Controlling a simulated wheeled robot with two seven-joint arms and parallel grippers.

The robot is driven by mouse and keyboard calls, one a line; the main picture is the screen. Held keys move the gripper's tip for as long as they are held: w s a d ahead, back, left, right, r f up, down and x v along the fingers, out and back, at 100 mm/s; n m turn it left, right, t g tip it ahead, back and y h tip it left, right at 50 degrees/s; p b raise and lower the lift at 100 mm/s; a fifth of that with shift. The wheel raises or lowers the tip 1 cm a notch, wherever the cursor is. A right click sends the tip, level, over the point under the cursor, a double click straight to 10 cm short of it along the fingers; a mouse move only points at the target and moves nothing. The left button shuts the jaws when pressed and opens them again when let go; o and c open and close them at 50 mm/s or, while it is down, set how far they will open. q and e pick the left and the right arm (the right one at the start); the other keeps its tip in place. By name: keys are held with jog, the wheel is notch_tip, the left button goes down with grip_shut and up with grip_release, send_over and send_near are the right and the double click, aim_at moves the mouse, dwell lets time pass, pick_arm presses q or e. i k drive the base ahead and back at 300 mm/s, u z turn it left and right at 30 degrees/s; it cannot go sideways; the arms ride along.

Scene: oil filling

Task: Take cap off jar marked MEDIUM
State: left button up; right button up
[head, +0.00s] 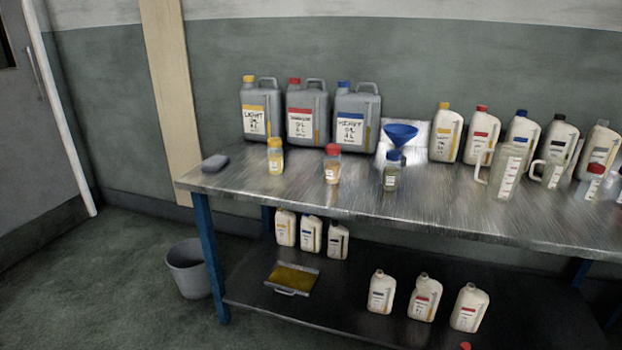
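Small jars stand on the metal table (430,205). The middle jar (331,173) has a red cap (333,150) on it and amber contents; its label is too small to read. To its left stands a jar with a yellow cap (275,156). Behind, the canister with a red cap (306,112) has a blurred label, between canisters that read LIGHT (261,108) and HEAVY (357,118). Neither of my grippers is in view.
Several white bottles (446,133) and clear measuring jugs (507,170) crowd the table's right side. A grey pad (215,163) lies at the left end. More bottles (382,292) and a yellow tray (292,278) are below. A bucket (188,270) stands on the floor. The front left tabletop is clear.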

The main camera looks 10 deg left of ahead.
aim_at(332, 172)
jog(key=u, duration=0.85)
jog(key=i, duration=1.7)
jog(key=z, duration=0.95)
